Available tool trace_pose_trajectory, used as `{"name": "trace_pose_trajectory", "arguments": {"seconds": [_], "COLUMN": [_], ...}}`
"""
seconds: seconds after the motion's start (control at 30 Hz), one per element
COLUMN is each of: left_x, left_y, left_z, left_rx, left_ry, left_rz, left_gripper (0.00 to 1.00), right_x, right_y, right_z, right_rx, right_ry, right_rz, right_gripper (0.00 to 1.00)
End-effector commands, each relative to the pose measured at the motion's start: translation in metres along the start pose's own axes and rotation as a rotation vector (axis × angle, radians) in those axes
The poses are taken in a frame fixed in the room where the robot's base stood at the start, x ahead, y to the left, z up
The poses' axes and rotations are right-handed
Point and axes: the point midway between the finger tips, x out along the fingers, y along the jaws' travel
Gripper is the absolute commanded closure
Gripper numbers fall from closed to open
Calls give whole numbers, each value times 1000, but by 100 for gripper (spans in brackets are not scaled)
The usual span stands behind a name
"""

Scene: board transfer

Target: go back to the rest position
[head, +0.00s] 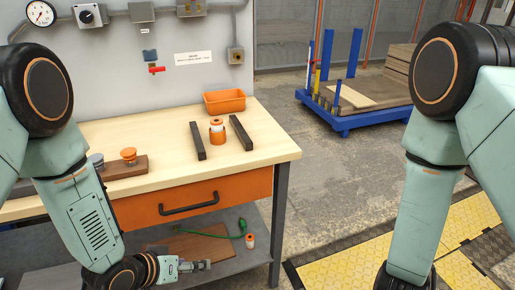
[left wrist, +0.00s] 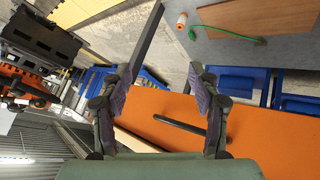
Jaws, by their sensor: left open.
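My left gripper (head: 205,265) is in front of the workbench, low near the lower shelf and below the orange drawer. In the left wrist view its two fingers (left wrist: 157,85) stand apart with nothing between them. The orange drawer front (left wrist: 265,130) and its dark handle lie behind the fingers in that view. My right arm hangs down at the right of the head view, and its gripper is out of the picture.
The wooden workbench (head: 260,152) holds an orange bin (head: 224,101), two dark bars and an orange-white container (head: 217,130). On the lower shelf are a brown board (head: 205,244), a green cord and a small bottle (head: 250,241). A blue cart (head: 345,124) stands behind; grey floor between is clear.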

Motion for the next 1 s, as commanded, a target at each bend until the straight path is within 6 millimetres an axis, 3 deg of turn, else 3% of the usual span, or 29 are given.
{"name": "trace_pose_trajectory", "arguments": {"seconds": [0.03,0.2,0.3,0.5,0.53,1.0], "left_x": [-7,-42,-69,-126,-136,-69], "left_y": [-6,-21,-25,-26,-26,-56], "left_z": [36,134,181,252,262,306], "left_rx": [-33,-104,-131,-165,-170,-168], "left_ry": [-67,-275,-389,-594,-625,-610], "left_rz": [-50,-211,-287,-408,-424,-421], "left_gripper": [39,39,39,39,39,39], "right_x": [8,26,32,37,37,120], "right_y": [13,32,37,40,40,23], "right_z": [6,24,37,69,74,73], "right_rx": [-103,-426,-577,-810,-839,-835], "right_ry": [12,49,55,50,48,54], "right_rz": [13,-15,-55,-162,-180,-179], "right_gripper": [30,30,30,30,30,30]}}
